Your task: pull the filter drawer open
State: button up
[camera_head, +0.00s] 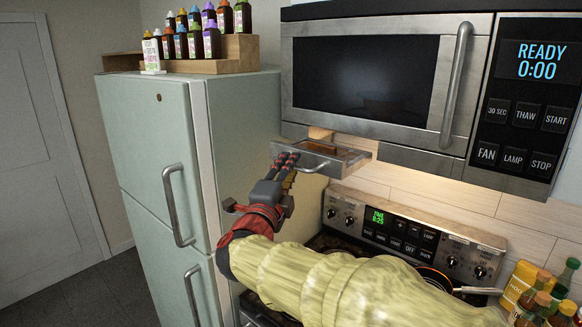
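The filter drawer (345,158) is a shallow metal tray under the left part of the microwave. It sticks out toward me, and its inside shows from above. A bar handle (316,167) runs along its front. My gripper (286,160) is at the left end of the drawer front, with its dark and red fingers pointing up beside the handle's left end. The fingers overlap the drawer's left corner in the picture. I cannot tell whether they touch the handle or how far apart they are.
The microwave (360,75) hangs above the stove control panel (400,235). A pale green fridge (155,150) with bar handles stands close on the left, with bottles on a wooden rack (240,50) on top. A pan (435,280) and bottles (565,280) are at the lower right.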

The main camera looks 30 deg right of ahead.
jog(key=v, duration=1)
jog(key=shift+s+a, duration=0.25)
jog(key=shift+a, duration=0.05)
